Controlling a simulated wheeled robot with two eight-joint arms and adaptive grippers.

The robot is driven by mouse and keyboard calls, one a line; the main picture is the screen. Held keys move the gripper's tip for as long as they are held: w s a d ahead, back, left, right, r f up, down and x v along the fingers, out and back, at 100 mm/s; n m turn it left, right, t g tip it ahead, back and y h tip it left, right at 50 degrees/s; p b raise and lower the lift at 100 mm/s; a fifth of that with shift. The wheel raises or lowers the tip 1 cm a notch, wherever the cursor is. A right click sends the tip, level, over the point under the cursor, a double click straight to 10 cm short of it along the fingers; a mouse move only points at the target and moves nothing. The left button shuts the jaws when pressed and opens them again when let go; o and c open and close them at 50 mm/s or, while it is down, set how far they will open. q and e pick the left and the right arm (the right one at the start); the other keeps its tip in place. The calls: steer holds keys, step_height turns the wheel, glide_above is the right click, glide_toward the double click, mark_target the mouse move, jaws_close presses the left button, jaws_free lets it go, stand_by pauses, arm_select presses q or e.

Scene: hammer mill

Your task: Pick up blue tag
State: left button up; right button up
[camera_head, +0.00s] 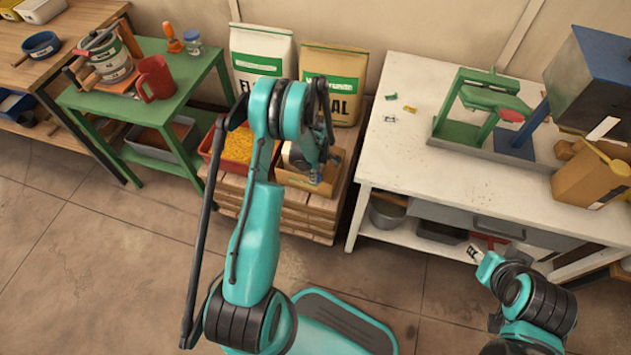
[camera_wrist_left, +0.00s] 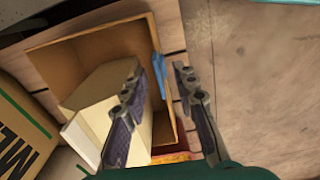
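The blue tag (camera_wrist_left: 159,72) shows in the left wrist view as a small blue strip at the right wall of an open cardboard box (camera_wrist_left: 92,42). My left gripper (camera_wrist_left: 157,80) is open, one finger on each side of the tag in that view; contact is not visible. In the head view my left gripper (camera_head: 317,170) points down over the box (camera_head: 323,188), and its arm hides part of it. My right gripper (camera_head: 482,254) is at the lower right, in front of the white table; its finger state is unclear.
A pale block (camera_wrist_left: 98,100) stands in the box. A red bin of yellow grain (camera_head: 237,147) is to its left, and two sacks (camera_head: 334,75) stand behind. The white table (camera_head: 400,160) is at right, the green table (camera_head: 190,75) at left.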

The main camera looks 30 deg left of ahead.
arm_select(q)
steer(key=shift+f, duration=0.6)
steer(key=shift+r, duration=0.1)
jaws_close()
step_height(320, 180, up, 10)
steer(key=p, duration=0.4)
